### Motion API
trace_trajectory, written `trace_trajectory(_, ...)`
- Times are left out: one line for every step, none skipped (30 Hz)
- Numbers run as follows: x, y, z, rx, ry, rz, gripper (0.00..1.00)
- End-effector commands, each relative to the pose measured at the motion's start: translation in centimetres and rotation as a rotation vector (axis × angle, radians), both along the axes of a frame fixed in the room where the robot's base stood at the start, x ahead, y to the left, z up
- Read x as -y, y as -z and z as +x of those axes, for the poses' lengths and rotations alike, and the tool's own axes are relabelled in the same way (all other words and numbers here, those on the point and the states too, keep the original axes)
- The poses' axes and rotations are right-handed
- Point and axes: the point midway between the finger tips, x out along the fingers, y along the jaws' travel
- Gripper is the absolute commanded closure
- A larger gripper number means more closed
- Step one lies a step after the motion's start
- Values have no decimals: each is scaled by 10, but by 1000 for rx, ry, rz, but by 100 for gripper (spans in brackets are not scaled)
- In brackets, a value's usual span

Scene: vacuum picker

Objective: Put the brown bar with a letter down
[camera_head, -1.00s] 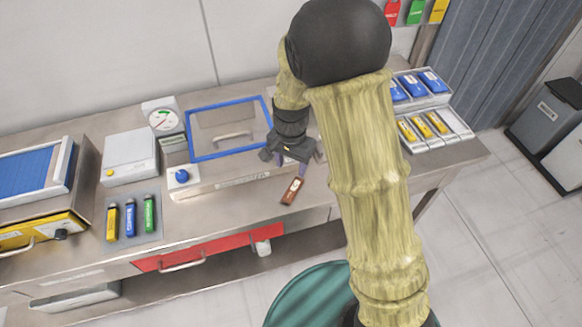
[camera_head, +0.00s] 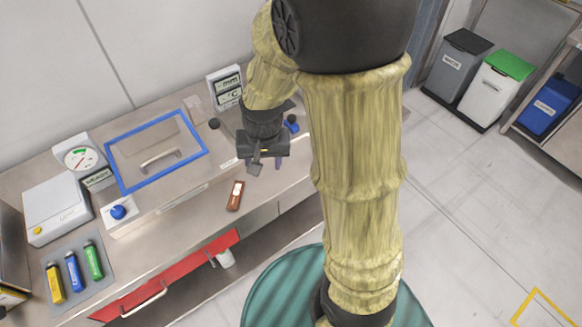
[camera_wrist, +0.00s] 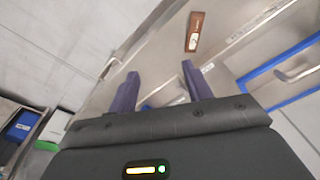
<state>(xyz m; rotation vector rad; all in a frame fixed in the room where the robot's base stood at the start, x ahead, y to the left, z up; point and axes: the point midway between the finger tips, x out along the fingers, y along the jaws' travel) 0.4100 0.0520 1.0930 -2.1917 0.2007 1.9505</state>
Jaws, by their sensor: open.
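The brown bar (camera_head: 235,196) lies flat on the metal counter near its front edge, with a pale label on its face. In the wrist view the bar (camera_wrist: 195,31) lies on the counter beyond my fingertips, apart from them; its mark is too small to read. My gripper (camera_head: 265,163) is above the counter, up and to the right of the bar in the head view. In the wrist view the two purple fingers of my gripper (camera_wrist: 158,76) are spread with nothing between them.
A blue-framed box (camera_head: 155,150) with a handle stands left of the gripper. Yellow, blue and green tubes (camera_head: 72,271) lie on a grey mat at the left. Bins (camera_head: 497,88) stand on the floor at right. The counter around the bar is clear.

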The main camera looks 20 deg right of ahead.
Motion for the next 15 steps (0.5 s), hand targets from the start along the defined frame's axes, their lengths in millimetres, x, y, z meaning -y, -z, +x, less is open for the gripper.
trace_trajectory(16, -10, -14, 31, -40, -7, 50)
trace_trajectory(23, -13, -22, 45, -67, -15, 50)
trace_trajectory(31, -18, -32, 64, -105, -26, 50)
trace_trajectory(37, -20, -39, 75, -132, -34, 50)
trace_trajectory(41, -22, -45, 86, -154, -43, 50)
trace_trajectory(46, -24, -52, 97, -180, -53, 50)
trace_trajectory(49, -25, -56, 104, -197, -59, 50)
trace_trajectory(50, -26, -59, 109, -211, -64, 50)
trace_trajectory(52, -27, -62, 113, -224, -70, 50)
trace_trajectory(53, -27, -63, 114, -230, -72, 50)
trace_trajectory(53, -27, -64, 115, -232, -73, 50)
trace_trajectory(53, -27, -64, 115, -235, -74, 50)
trace_trajectory(53, -27, -64, 115, -235, -74, 50)
trace_trajectory(53, -27, -63, 115, -235, -74, 50)
trace_trajectory(53, -27, -63, 115, -234, -74, 50)
